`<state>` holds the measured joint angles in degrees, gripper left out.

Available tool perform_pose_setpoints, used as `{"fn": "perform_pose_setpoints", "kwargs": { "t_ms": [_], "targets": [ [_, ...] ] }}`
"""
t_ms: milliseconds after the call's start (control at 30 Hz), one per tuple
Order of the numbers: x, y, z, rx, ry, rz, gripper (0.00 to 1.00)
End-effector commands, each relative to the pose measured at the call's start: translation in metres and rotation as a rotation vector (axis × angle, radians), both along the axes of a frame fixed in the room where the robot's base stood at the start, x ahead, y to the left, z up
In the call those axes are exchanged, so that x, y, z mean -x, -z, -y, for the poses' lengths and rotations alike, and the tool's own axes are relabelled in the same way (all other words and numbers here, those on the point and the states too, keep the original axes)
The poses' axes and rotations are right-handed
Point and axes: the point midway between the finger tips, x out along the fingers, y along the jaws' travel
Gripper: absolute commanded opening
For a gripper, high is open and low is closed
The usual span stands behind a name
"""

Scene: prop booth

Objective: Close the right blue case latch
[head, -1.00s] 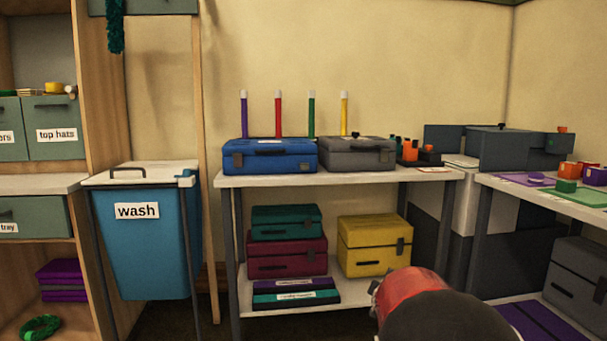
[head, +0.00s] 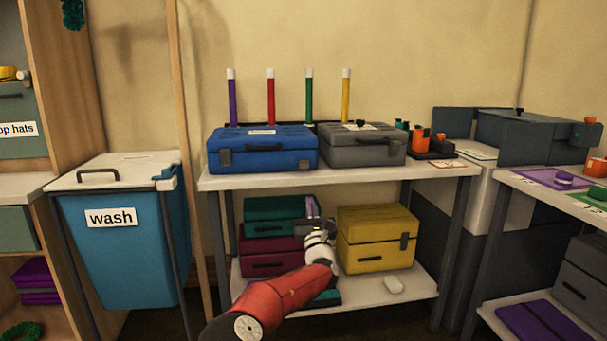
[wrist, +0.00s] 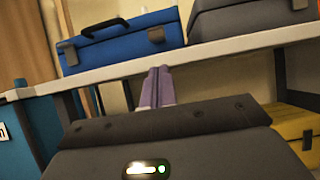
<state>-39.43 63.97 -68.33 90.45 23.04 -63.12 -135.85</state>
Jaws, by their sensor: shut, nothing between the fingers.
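The blue case (head: 262,152) stands lid-down on the left of the upper shelf, its front facing me. Its right latch (head: 303,164) is a small dark piece on the front; it also shows in the wrist view (wrist: 156,35). I cannot tell from its look whether it is fastened. The left latch (head: 225,158) is a dark grey tab, seen in the wrist view too (wrist: 69,54). My gripper (head: 313,207) is below the upper shelf's front edge, apart from the case. Its pale purple fingers (wrist: 157,85) are together and empty, pointing up toward the shelf.
A grey case (head: 360,148) sits close right of the blue one. The shelf edge (head: 340,178) lies between my gripper and the cases. Teal, maroon and yellow cases (head: 375,240) fill the lower shelf. A wash bin (head: 110,245) stands left.

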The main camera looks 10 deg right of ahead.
Motion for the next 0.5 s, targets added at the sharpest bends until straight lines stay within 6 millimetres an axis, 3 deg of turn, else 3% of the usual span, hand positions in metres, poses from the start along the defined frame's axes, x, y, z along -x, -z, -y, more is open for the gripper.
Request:
{"fn": "perform_pose_setpoints", "kwargs": {
  "t_ms": [367,500],
  "targets": [
    [-0.0009,-0.0007,-0.0024,0.010,-0.002,0.004,0.00],
    [-0.0094,-0.0065,-0.0021,0.010,-0.002,0.004,0.00]
  ]
}}
